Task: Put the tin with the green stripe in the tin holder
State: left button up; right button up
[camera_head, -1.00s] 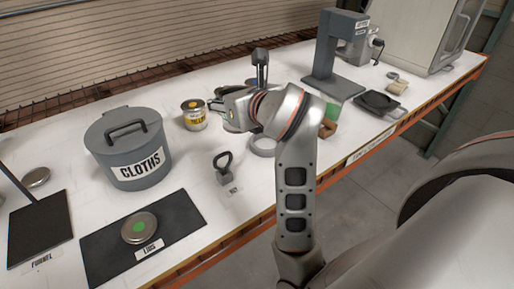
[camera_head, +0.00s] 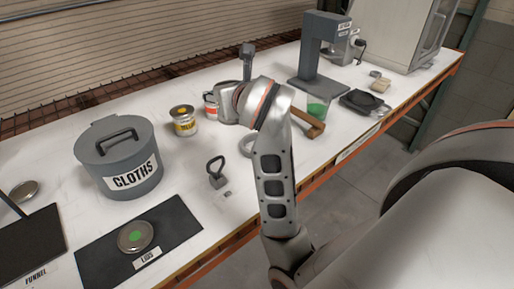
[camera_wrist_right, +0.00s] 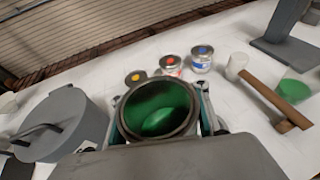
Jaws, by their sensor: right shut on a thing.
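My right gripper (camera_wrist_right: 160,122) is shut on an open tin (camera_wrist_right: 138,128) with green inside, seen from above in the right wrist view. Its outer side, and any stripe on it, is hidden by the rim and fingers. In the head view my right gripper (camera_head: 228,108) is over the table behind my forearm, and the held tin cannot be made out. A pale ring (camera_head: 246,146), possibly the tin holder, lies on the table, partly behind my arm. A lid with a green dot (camera_head: 136,237) lies on the dark lids mat. My left gripper is out of view.
A yellow-labelled tin (camera_head: 183,122) and a red-labelled tin (camera_head: 210,106) stand nearby; a blue-dotted tin (camera_wrist_right: 202,59) shows in the wrist view. The grey cloths bucket (camera_head: 120,158), a handled weight (camera_head: 216,173), a mallet (camera_wrist_right: 265,92) and a grey stand (camera_head: 322,55) are around.

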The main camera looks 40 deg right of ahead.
jog(key=w+d+r+m+g+h+p, duration=0.1)
jog(key=d+m+h, duration=0.15)
jog(key=d, duration=0.35)
jog(key=w+d+r+m+g+h, duration=0.1)
jog(key=d+r+m+h, duration=0.15)
jog(key=d, duration=0.25)
jog(key=f+b, duration=0.1)
jog(key=f, duration=0.9)
jog(key=f+b, duration=0.2)
jog(key=f, duration=0.8)
jog(key=shift+s+d, duration=0.1)
jog(key=shift+d, duration=0.1)
jog(key=o, duration=1.8)
jog(key=shift+f, duration=0.1)
jog(key=shift+c, duration=0.2)
jog(key=shift+r, duration=0.2)
jog(key=v, duration=1.2)
jog(key=shift+a+f, duration=0.1)
jog(key=shift+f, duration=0.15)
